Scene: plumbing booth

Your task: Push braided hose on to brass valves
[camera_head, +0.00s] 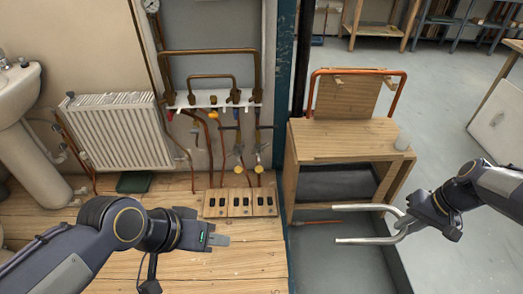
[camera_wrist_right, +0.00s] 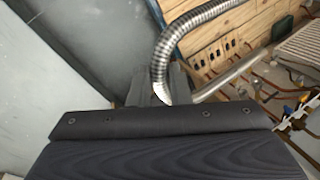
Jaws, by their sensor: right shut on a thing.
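The braided hose (camera_head: 365,208) is silver and bent in a U, with both free ends pointing left in the head view. My right gripper (camera_head: 412,215) is shut on its bend; the wrist view also shows the hose (camera_wrist_right: 172,42) rising from between the fingers. The brass valves (camera_head: 238,168) (camera_head: 259,168) sit low on the pipes of the back wall panel, well left of the hose ends and apart from them. My left gripper (camera_head: 217,239) is over the wooden floor, in front of the valves, with no object seen in it; its finger gap is not clear.
A wooden bench (camera_head: 340,140) with a copper pipe loop stands right of the blue partition post (camera_head: 282,90), which lies between hose and valves. A switch board (camera_head: 240,203) lies below the valves. A white radiator (camera_head: 118,130) and sink (camera_head: 18,85) are at left.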

